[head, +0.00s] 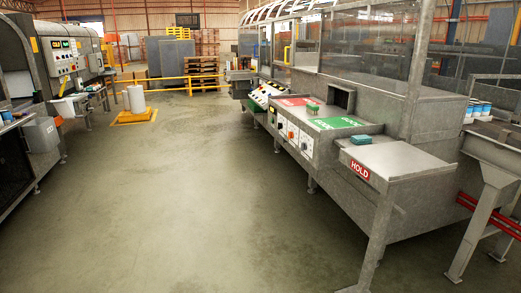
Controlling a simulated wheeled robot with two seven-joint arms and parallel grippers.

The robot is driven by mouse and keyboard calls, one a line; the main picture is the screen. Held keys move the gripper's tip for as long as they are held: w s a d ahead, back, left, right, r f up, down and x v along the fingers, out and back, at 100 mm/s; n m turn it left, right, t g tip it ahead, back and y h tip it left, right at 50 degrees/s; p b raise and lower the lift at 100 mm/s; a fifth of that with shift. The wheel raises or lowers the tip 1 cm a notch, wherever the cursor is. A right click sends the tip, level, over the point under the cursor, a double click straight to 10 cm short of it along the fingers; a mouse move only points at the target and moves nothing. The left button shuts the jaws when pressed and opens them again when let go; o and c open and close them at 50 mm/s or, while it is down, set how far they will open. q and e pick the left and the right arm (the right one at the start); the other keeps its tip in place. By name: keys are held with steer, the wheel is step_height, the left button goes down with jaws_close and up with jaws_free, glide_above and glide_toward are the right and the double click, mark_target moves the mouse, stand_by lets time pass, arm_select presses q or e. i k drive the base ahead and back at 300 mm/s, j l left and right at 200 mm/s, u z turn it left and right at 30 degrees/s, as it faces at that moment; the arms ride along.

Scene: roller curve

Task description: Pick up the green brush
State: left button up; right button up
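A small green object with a paler lower part, possibly the green brush (313,109), sits on the machine's metal ledge between a red panel and a green panel. It is too small to make out in detail. I cannot tell for certain which of the two is the brush. Neither of my grippers shows in the head view.
The red panel (296,101) and green panel (338,123) lie on the ledge above knobs and buttons. A roller conveyor (500,131) with blue-and-white containers (478,109) stands at the right. Another machine (62,62) stands left. The concrete floor (190,200) between is clear.

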mark_target(313, 109)
steer(key=i, duration=2.35)
steer(key=i+z, duration=0.35)
steer(key=i+j+z, duration=0.3)
steer(key=i, duration=0.2)
steer(key=i+j+z, duration=0.35)
steer(key=i+l, duration=0.05)
steer(key=i, duration=0.05)
